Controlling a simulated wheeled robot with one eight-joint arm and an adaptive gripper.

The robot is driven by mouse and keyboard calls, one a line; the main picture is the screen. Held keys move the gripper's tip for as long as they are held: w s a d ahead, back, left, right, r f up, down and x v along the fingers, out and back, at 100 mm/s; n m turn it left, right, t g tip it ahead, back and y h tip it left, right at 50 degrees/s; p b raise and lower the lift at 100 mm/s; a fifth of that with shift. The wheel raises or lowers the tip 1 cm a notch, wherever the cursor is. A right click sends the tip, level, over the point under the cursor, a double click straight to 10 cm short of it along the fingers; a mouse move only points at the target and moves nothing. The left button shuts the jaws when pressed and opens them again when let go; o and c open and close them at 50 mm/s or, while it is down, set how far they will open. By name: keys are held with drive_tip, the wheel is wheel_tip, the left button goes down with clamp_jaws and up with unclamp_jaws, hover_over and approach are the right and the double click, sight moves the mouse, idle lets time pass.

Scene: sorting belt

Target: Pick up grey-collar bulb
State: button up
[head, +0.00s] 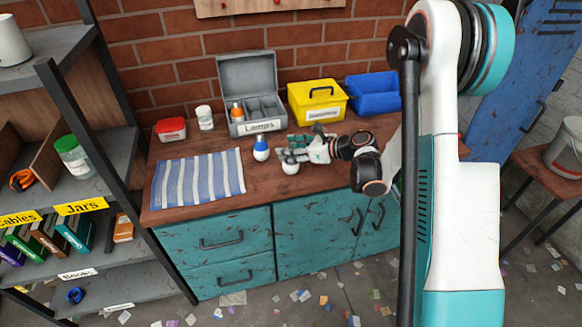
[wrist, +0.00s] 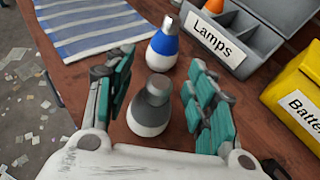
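The grey-collar bulb (wrist: 149,108) stands on the wooden worktop, white at its base with a grey collar above. In the wrist view it is between the two open teal fingers of my gripper (wrist: 155,100), with a gap on each side.
A grey box labelled Lamps (head: 250,128) stands open behind, with an orange-collar bulb (head: 237,112) in it. A yellow Batteries box (head: 317,101) and a blue bin (head: 374,93) are to its right. A striped cloth (head: 198,178) lies left. A red-lidded tub (head: 171,130) stands behind it.

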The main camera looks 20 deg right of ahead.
clamp_jaws()
